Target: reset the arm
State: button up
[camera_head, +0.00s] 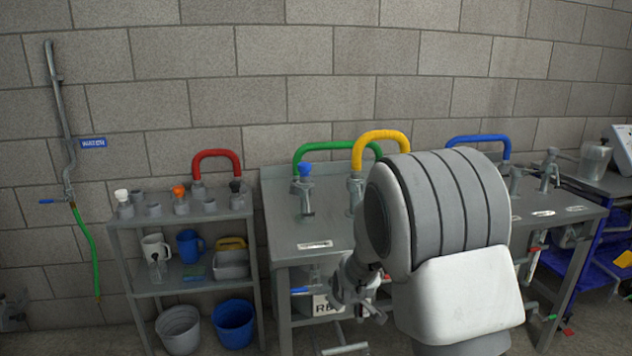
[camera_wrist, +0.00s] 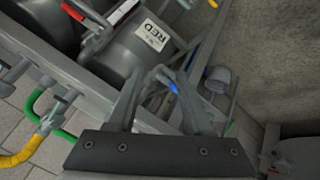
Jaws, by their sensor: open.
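My arm reaches down in front of the right-centre bench in the head view, its big grey and white joint hiding part of that bench. My gripper (camera_head: 350,290) shows below and left of that joint, in front of the bench's lower part. In the wrist view my gripper (camera_wrist: 160,85) has its fingers apart. A small blue piece (camera_wrist: 173,87) shows near the right finger; I cannot tell whether it touches. I see nothing clearly held.
A grey vessel labelled RED (camera_wrist: 147,40) is beyond my fingers. A grey bench (camera_head: 285,230) carries taps and coloured hoses. Left of it, a shelf (camera_head: 150,288) holds mugs and tubs; a blue bucket (camera_head: 233,325) stands below. A water pipe (camera_head: 60,110) runs down the wall.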

jog(key=s+d+r+m, duration=0.3)
jog(key=s+r, duration=0.5)
jog(key=r, duration=0.2)
jog(key=s+d+r+m+g, duration=0.1)
jog(key=s+d+r+m, duration=0.15)
jog(key=s, duration=0.65)
jog(key=s+d+r+m+g, duration=0.1)
jog(key=s+r, duration=0.2)
jog(key=s, duration=0.6)
jog(key=s+d+r+m+g, duration=0.1)
jog(key=s+d+r+m, duration=0.15)
jog(key=s, duration=0.65)
notch_tip(320, 180, up, 24)
jog(key=p, duration=2.3)
jog(key=shift+a+f+n, duration=0.15)
jog(key=shift+a+n, duration=0.15)
jog(key=shift+a, duration=0.15)
